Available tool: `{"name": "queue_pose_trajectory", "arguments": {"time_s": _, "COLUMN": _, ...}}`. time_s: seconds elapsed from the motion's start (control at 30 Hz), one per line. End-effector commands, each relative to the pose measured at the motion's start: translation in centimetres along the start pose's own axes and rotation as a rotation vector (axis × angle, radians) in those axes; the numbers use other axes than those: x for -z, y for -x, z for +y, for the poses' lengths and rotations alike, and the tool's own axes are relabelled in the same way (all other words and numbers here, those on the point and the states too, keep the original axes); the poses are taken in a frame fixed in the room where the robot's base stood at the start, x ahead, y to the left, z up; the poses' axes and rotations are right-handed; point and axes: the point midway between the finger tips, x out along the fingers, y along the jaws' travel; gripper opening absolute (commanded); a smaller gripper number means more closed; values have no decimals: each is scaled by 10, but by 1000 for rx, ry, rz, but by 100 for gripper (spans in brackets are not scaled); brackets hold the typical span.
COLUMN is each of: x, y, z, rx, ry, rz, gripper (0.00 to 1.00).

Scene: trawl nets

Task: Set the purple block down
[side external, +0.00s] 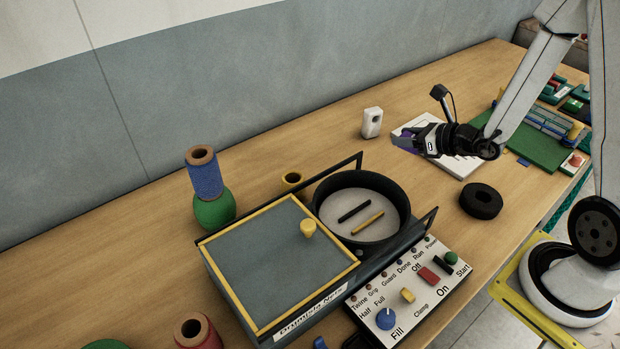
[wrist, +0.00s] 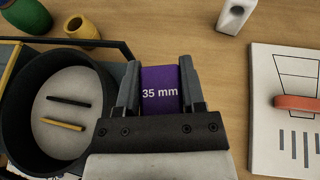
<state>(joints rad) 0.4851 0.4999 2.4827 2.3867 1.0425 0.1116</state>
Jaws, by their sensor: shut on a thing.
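The purple block (wrist: 160,82), marked "35 mm", sits between the two fingers of my gripper (wrist: 160,72) in the wrist view. The fingers are shut on its left and right sides. In the side view a purple edge of the block (side external: 405,144) shows at the tip of my gripper (side external: 408,141), near a white printed sheet or pad. Most of the block is hidden there by the gripper. I cannot tell whether its underside touches anything; bare wood shows beyond it in the wrist view.
A grey machine with a round dark pot (side external: 322,208) and yellow-edged lid (side external: 265,262) stands left of the gripper. The white pad (wrist: 258,120) carries an orange piece (wrist: 297,103). A white device (side external: 372,123) and black ring (side external: 481,201) stand nearby. Bare wood (side external: 290,150) lies behind.

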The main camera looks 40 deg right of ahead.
Motion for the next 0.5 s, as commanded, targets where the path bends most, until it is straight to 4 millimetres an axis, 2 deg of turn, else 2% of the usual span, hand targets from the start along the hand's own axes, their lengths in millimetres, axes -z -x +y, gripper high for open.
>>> {"name": "queue_pose_trajectory", "arguments": {"time_s": 0.03, "x": -14, "y": -5, "z": 5, "rx": -12, "ry": 13, "rz": -5, "gripper": 0}}
{"name": "queue_pose_trajectory", "arguments": {"time_s": 0.3, "x": -79, "y": -23, "z": 33, "rx": -54, "ry": 33, "rz": -4, "gripper": 0}}
{"name": "queue_pose_trajectory", "arguments": {"time_s": 0.5, "x": -119, "y": -28, "z": 55, "rx": -71, "ry": 32, "rz": -12, "gripper": 0}}
